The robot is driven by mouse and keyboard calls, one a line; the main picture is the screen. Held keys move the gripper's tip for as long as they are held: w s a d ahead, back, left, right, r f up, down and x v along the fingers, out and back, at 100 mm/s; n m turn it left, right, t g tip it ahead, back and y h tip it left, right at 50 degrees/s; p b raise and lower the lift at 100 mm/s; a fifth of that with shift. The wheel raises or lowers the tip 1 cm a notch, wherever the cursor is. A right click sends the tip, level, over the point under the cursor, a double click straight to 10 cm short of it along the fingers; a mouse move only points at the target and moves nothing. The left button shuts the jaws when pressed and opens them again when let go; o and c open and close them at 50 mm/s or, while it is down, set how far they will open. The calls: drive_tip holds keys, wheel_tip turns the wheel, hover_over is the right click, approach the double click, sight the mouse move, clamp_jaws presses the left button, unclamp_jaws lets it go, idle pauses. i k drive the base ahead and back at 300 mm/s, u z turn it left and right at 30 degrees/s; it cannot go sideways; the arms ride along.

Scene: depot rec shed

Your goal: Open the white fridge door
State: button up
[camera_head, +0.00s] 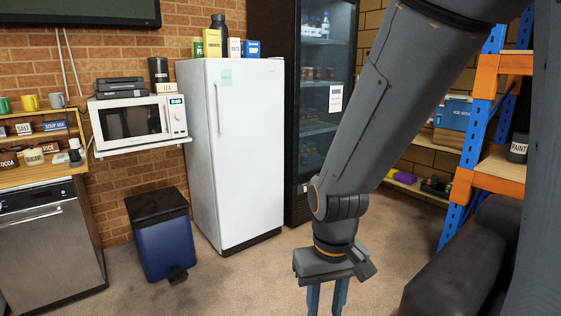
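The white fridge (245,150) stands upright against the brick wall, left of the middle of the view. Its door looks shut. A slim vertical white handle (219,108) runs down the upper left part of the door. My gripper (327,300) hangs down in front of and to the right of the fridge, apart from it and lower than the handle. Its blue fingers are spread with a gap between them. The fingertips are cut off by the bottom edge, and I see nothing held between the visible parts.
A blue pedal bin (165,245) stands on the floor left of the fridge. A microwave (130,121) sits on a wall shelf above it. A black glass-door cooler (322,130) stands right of the fridge. Boxes and a dark bottle (219,32) stand on the fridge top. Carpet in front is clear.

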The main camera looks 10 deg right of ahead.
sight(244, 97)
drive_tip(key=u, duration=0.2)
drive_tip(key=i, duration=2.85)
drive_tip(key=z, duration=0.55)
